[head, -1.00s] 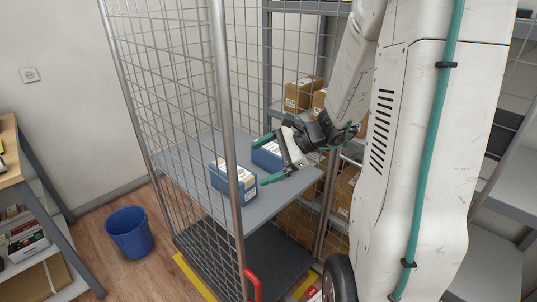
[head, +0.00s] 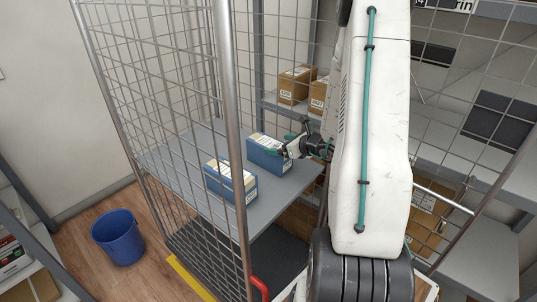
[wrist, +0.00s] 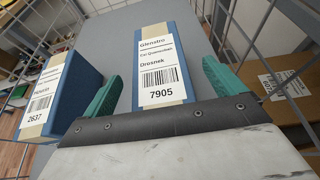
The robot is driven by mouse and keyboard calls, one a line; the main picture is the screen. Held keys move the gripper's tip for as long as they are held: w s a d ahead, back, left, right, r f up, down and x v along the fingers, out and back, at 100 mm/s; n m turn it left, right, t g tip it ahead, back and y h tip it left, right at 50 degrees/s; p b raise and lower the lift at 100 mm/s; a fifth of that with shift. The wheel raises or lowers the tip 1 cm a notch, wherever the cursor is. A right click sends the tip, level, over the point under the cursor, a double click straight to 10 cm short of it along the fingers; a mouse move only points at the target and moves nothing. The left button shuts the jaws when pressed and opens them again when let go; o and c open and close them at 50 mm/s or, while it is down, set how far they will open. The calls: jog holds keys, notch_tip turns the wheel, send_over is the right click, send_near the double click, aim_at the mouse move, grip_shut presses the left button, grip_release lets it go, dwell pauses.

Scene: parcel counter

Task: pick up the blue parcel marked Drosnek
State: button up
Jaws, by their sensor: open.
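The blue parcel marked Drosnek (wrist: 163,35), with a white label and 7905, lies between my gripper's teal fingers (wrist: 163,86) in the wrist view. The fingers are open, with a gap on each side of the parcel. In the head view the parcel (head: 262,156) is the rear of two blue parcels on the grey cart shelf. My gripper (head: 284,152) is at its right end, partly hiding it. A second blue parcel (head: 228,187) lies in front, and shows left of the fingers in the wrist view (wrist: 75,88), marked 2637.
The shelf (head: 180,150) stands inside a wire-mesh cage cart with a thick post (head: 234,120) in front. Brown boxes (head: 294,86) sit on racks behind. A blue bin (head: 118,238) stands on the floor at left.

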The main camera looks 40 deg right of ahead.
aim_at(272, 144)
jog(key=x, duration=0.3)
jog(key=shift+w+a+f, duration=0.1)
jog(key=shift+a+f, duration=0.05)
jog(key=c, duration=1.9)
jog(key=shift+o, duration=0.2)
